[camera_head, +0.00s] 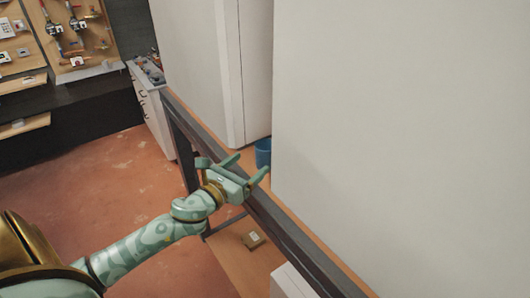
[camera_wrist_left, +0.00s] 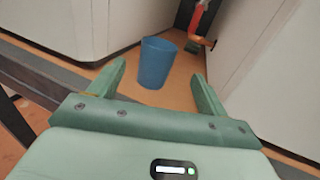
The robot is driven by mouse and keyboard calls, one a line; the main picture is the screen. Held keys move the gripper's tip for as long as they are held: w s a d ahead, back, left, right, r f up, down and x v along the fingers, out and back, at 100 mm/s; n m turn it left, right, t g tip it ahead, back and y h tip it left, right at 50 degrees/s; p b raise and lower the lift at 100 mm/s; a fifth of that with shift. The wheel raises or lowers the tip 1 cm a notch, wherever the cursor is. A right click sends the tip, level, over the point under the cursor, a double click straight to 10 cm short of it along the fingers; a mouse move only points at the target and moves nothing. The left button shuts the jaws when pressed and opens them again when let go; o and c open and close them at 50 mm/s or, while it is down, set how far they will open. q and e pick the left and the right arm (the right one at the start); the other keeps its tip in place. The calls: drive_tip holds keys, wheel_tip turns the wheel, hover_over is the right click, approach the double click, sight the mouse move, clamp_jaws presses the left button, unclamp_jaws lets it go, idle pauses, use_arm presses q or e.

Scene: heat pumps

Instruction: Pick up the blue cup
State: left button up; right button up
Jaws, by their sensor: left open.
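The blue cup (camera_head: 263,152) stands upright in the gap between two large white units in the head view, partly hidden by the right-hand unit. It shows whole in the left wrist view (camera_wrist_left: 156,62), beyond and between the spread fingers. My left gripper (camera_head: 247,167) is open and empty, just short of the cup and over the dark rail; in the left wrist view its fingers (camera_wrist_left: 160,82) are wide apart with the cup ahead. My right gripper is not in view.
A dark metal rail (camera_head: 292,241) runs under my left gripper. White units (camera_head: 400,120) (camera_wrist_left: 65,25) flank the cup closely. A red and orange pipe fitting (camera_wrist_left: 199,22) is behind it. A small cardboard box (camera_head: 253,240) lies below the rail.

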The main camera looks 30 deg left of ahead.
sight(259, 155)
use_arm(q)
drive_tip(key=w, duration=0.2)
drive_tip(key=shift+w+d, duration=0.15)
drive_tip(key=shift+w, duration=0.15)
drive_tip(key=shift+w+r+p, duration=0.15)
drive_tip(key=shift+w+p, duration=0.15)
drive_tip(key=shift+w, duration=0.3)
drive_tip(key=w, duration=0.4)
drive_tip(key=shift+w+p, duration=0.25)
drive_tip(key=shift+p, duration=0.15)
drive_tip(key=shift+s, duration=0.15)
drive_tip(key=c, duration=1.1)
